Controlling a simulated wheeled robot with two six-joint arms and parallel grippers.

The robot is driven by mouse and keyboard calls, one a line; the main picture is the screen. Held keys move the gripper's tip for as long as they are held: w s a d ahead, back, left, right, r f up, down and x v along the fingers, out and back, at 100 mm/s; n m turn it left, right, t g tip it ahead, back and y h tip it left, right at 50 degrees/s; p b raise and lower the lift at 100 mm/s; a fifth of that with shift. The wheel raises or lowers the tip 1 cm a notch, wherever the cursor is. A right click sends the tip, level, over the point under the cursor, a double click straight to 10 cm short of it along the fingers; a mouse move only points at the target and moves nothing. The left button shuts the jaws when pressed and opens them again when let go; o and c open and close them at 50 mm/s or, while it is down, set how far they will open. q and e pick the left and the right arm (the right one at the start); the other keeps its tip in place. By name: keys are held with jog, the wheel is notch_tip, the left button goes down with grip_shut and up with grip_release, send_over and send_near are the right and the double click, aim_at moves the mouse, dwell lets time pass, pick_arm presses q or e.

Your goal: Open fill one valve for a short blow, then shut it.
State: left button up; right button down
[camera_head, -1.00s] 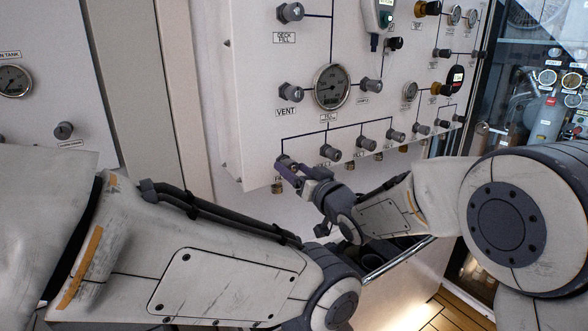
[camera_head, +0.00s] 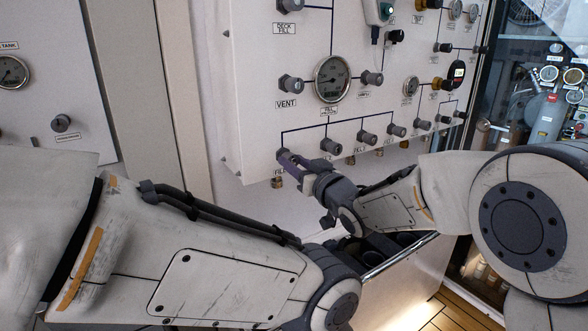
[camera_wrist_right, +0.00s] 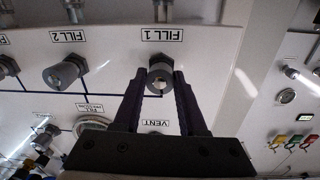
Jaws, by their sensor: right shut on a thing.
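The fill one valve knob (camera_wrist_right: 160,78), a grey round knob, sits between the two dark fingers of my right gripper (camera_wrist_right: 158,92) in the right wrist view. The FILL 1 label (camera_wrist_right: 162,35) shows upside down there, just above the knob. In the head view my right gripper (camera_head: 291,160) is at the left end of the panel's bottom knob row, shut on this knob and mostly hiding it. How far the valve is turned cannot be told. My left arm crosses the lower left, but its gripper is out of view.
The FILL 2 knob (camera_head: 330,146) is close to the right of my gripper, with several more knobs along the row. The VENT knob (camera_head: 290,83) and a round gauge (camera_head: 332,79) are above. An open dark bin is below the panel.

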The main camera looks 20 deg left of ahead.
jog(key=shift+f+n+y+b, duration=0.1)
jog(key=shift+n+y+b, duration=0.15)
jog(key=shift+n+b, duration=3.55)
jog(key=shift+f+n+y+b, duration=0.1)
jog(key=shift+n+y+b, duration=0.15)
jog(key=shift+n+b, duration=3.5)
jog(key=shift+r+n+p, duration=0.1)
jog(key=shift+n+p, duration=0.9)
jog(key=shift+n, duration=0.25)
jog(key=shift+c, duration=2.4)
grip_release()
jog(key=v, duration=1)
jog(key=shift+d, duration=0.25)
